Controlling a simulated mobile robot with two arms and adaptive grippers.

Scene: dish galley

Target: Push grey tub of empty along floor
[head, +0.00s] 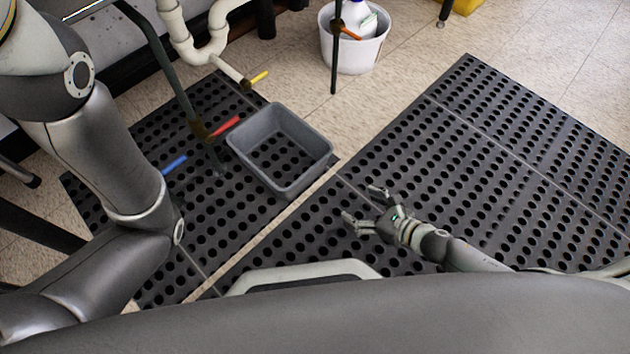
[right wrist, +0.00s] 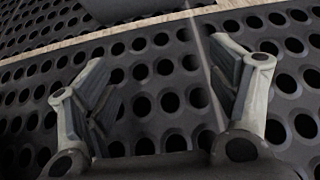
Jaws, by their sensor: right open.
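The grey tub (head: 316,166) stands upright on the black perforated mats in the head view, by the pale strip between them. It looks empty; its inside shows dark round holes like the mat's. My right gripper (head: 362,204) is open and empty, low over the mat, to the right of and nearer than the tub, apart from it. In the right wrist view the open fingers (right wrist: 160,62) have only mat between them. A dark grey surface at the top edge there is probably the tub (right wrist: 130,10). My left arm shows at the left, but its gripper does not.
Table legs and white pipes (head: 196,50) stand at the back left. A white bucket (head: 353,55) with a bottle stands behind. The mat (head: 500,150) on the right is clear.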

